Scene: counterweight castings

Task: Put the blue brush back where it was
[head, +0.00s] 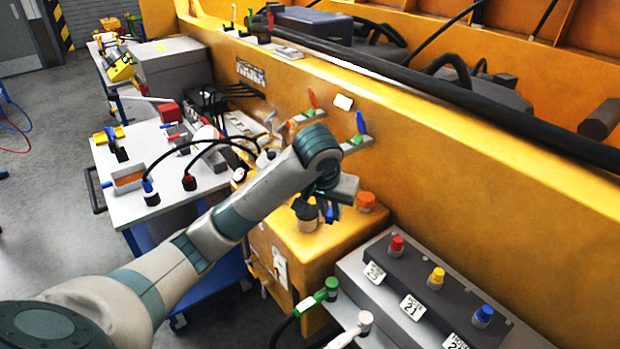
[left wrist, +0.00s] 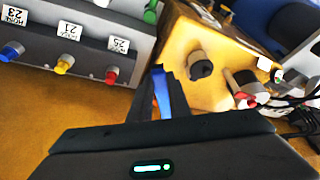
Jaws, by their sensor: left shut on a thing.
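My left gripper (head: 327,213) reaches over the yellow box in the head view. It is shut on a blue thing, which I take to be the blue brush (left wrist: 164,92). In the left wrist view the blue piece stands between the dark fingers (left wrist: 160,98), and its lower part is hidden. In the head view a little blue (head: 330,214) shows at the fingertips beside a dark knob (head: 307,218); whether they touch I cannot tell. My right gripper is out of view.
An orange knob (head: 365,202) stands on the yellow box (head: 345,238). Blue (head: 360,122) and orange (head: 312,98) upright pieces are on wall brackets behind. A dark manifold (head: 420,285) with red, yellow and blue couplings stands front right. A cluttered trolley (head: 125,205) is left.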

